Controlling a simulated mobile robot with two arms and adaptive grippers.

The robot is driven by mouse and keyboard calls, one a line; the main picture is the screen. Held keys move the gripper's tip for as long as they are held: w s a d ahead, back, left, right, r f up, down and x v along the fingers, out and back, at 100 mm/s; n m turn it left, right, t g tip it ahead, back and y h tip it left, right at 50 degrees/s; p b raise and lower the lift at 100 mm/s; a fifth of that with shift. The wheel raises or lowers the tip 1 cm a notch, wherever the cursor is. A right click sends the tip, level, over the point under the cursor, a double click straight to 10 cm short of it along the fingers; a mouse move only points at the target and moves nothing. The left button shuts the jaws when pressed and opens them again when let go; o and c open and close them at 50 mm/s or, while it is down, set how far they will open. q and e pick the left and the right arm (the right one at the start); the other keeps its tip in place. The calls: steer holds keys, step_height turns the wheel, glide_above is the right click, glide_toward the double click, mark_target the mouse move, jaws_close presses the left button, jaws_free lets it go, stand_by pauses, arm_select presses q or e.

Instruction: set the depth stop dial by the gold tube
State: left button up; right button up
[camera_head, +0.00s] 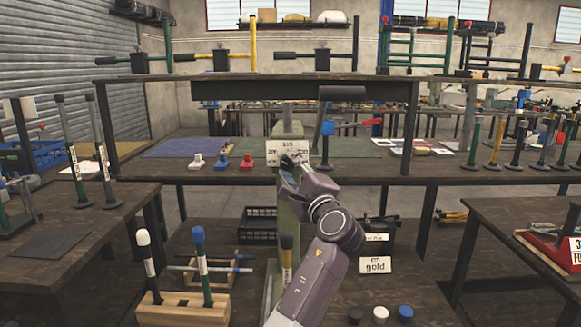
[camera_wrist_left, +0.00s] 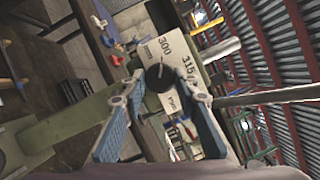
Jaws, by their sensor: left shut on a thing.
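The depth stop dial has a white number plate (camera_head: 287,152) on the green press column (camera_head: 286,210). In the left wrist view the plate (camera_wrist_left: 183,68) shows 300 and 315, and the dark round knob (camera_wrist_left: 159,77) is in front of it. My left gripper (camera_head: 293,163) is at the plate's lower edge, its two fingers on either side of the knob and shut on it. The knob is mostly hidden in the head view, and I cannot read its setting. A card reading "gold" (camera_head: 375,265) stands at the lower right. I cannot tell which tube is gold.
A wooden block (camera_head: 182,310) holds a white-topped tube (camera_head: 147,265) and a blue-topped tube (camera_head: 202,265). Black, white and blue caps (camera_head: 380,314) lie at the front. A dark shelf (camera_head: 420,82) runs overhead.

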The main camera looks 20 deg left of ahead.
stand_by(0.5)
arm_select(q)
steer(key=o, duration=1.1)
steer(key=shift+o, duration=0.2)
steer(key=v, duration=0.7)
steer(key=shift+s, duration=0.25)
steer(key=shift+d, duration=0.1)
